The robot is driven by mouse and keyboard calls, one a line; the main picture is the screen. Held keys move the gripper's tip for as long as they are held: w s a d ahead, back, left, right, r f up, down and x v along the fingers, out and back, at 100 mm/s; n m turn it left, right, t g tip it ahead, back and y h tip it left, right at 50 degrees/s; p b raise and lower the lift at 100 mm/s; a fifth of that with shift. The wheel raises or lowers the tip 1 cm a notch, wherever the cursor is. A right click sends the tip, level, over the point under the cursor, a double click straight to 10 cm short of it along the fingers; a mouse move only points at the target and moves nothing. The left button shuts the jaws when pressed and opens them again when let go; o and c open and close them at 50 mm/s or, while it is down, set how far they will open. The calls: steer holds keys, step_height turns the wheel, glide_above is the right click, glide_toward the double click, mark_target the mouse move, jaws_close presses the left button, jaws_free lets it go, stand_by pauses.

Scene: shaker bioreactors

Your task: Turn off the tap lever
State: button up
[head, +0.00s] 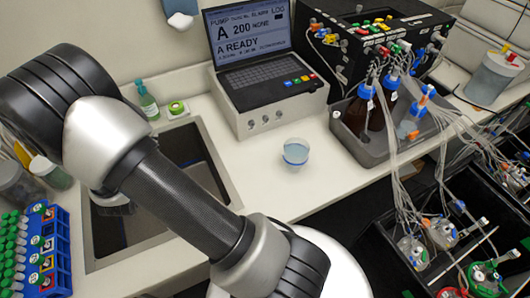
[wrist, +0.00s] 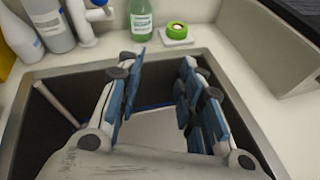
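A white upright fitting (wrist: 83,24) with a side arm and a blue part (wrist: 99,3) stands behind the sink at the upper left of the wrist view. It looks like the tap, but its top is cut off and I cannot tell how the lever is set. In the head view my arm hides that area. My gripper (wrist: 162,64) is open and empty over the sink, its blue-padded fingers spread apart. The fitting is beyond and left of the fingers, not touching them.
The sink (head: 215,160) is set into the pale counter. A green soap bottle (wrist: 140,20) and a green round item (wrist: 177,31) stand behind it. Bottles (wrist: 48,22) crowd the fitting's left. A clear cup (head: 296,152) and a laptop-like console (head: 262,75) are further right.

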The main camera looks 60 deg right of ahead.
mark_target(286, 154)
steer(key=shift+o, duration=1.3)
steer(key=s+d+m+g+h, duration=0.2)
steer(key=s+d+m+g, duration=0.3)
steer(key=s+d, duration=0.4)
steer(key=shift+s+d+f+m+g+h, duration=0.3)
steer(key=shift+s+g, duration=0.3)
steer(key=shift+s, duration=0.5)
steer(key=shift+o, duration=1.3)
steer(key=s+d+m+g, duration=0.2)
steer(key=s+m+g, duration=0.2)
steer(key=s, duration=0.7)
steer(key=shift+d+f+g, duration=0.2)
steer(key=shift+d+g, duration=0.2)
steer(key=shift+g, duration=0.7)
steer(key=o, duration=0.4)
steer(key=s+m+g+y, duration=0.2)
steer(key=s+m+g, duration=0.1)
steer(key=s, duration=0.4)
steer(key=shift+a+f+g, duration=0.2)
steer(key=shift+a+g, duration=0.1)
steer(key=shift+g, duration=0.1)
steer(key=o, duration=0.4)
steer(key=b+x, duration=0.3)
steer(key=x, duration=0.8)
steer(key=shift+s+d+f, duration=0.15)
steer(key=shift+s+f, duration=0.1)
steer(key=shift+s, duration=0.1)
steer(key=shift+b+x, duration=0.8)
steer(key=shift+x, duration=1.95)
